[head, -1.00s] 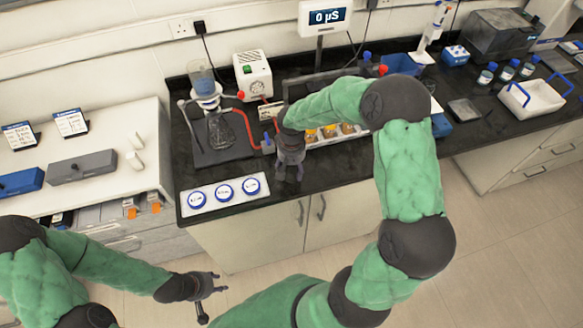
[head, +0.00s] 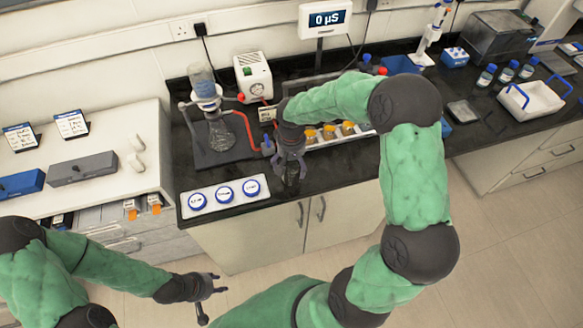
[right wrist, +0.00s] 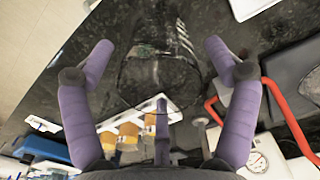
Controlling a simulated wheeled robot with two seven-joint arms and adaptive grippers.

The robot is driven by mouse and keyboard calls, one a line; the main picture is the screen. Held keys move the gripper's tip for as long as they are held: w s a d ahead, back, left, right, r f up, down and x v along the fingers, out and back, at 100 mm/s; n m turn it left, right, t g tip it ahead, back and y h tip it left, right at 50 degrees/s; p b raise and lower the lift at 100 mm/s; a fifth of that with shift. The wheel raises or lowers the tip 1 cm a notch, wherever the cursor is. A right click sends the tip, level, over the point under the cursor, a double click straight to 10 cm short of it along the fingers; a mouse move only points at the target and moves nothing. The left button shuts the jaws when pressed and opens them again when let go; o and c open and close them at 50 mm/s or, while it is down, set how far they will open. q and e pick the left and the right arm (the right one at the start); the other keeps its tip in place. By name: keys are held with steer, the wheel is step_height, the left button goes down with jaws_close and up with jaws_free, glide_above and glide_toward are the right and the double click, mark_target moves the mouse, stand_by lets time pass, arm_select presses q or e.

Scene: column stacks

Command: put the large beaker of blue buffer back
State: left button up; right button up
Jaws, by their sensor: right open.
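A clear glass vessel (right wrist: 158,80), seemingly a beaker, stands on the black bench near its front edge. I see no blue liquid in it. My right gripper (right wrist: 159,48) is open with a finger on either side of the glass, and gaps show on both sides. In the head view my right gripper (head: 291,180) points down at the bench's front edge, where the glass shows only faintly (head: 292,171). A filter funnel (head: 203,82) with pale blue contents stands over a clear flask (head: 221,135). My left gripper (head: 216,286) is open and empty, in front of the cabinets.
A white tray with blue-ringed round positions (head: 224,194) lies left of the right gripper. A rack of orange-labelled jars (head: 330,132) stands behind it. A red hose (head: 249,128) and a white pump (head: 253,76) are close on the left. A white carrier (head: 530,98) is far right.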

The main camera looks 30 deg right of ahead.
step_height(320, 180, up, 8)
steer(key=p, duration=0.1)
steer(key=shift+r, duration=0.25)
